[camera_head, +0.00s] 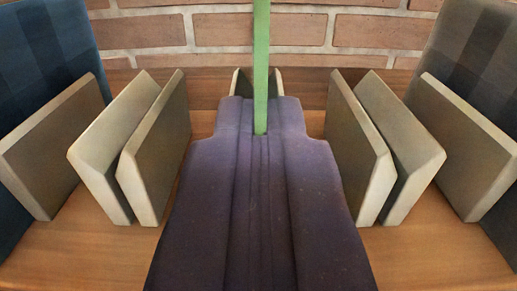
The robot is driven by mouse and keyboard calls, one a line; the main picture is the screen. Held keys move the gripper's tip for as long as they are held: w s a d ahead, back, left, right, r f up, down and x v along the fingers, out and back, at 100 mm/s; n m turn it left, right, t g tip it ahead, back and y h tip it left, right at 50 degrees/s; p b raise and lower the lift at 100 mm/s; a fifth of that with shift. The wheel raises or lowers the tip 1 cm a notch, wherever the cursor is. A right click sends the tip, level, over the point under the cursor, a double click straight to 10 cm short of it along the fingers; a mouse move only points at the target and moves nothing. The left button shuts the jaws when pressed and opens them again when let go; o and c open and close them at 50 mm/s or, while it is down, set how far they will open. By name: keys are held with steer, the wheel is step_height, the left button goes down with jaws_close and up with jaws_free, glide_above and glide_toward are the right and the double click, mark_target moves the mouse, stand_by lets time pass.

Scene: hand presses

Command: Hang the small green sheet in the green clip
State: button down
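My gripper (260,142) is the purple body that fills the lower middle of the view, pointing away from me. The small green sheet (261,60) shows edge-on as a thin upright green strip. Its lower end sits between my gripper's fingers, and its upper end runs out of the top of the picture. The fingers look closed on it. No green clip can be made out in this view.
Upright grey-beige boards stand on the wooden surface (92,255) at left (160,140) and right (355,140). A smaller pair (236,83) shows behind my gripper. Dark checked panels (45,60) flank both sides. A brick wall (155,32) closes the back.

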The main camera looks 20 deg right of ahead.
step_height(320, 180, up, 5)
steer(key=shift+p, duration=1.25)
steer(key=p+v, duration=0.2)
steer(key=v, duration=0.5)
steer(key=shift+s, duration=0.15)
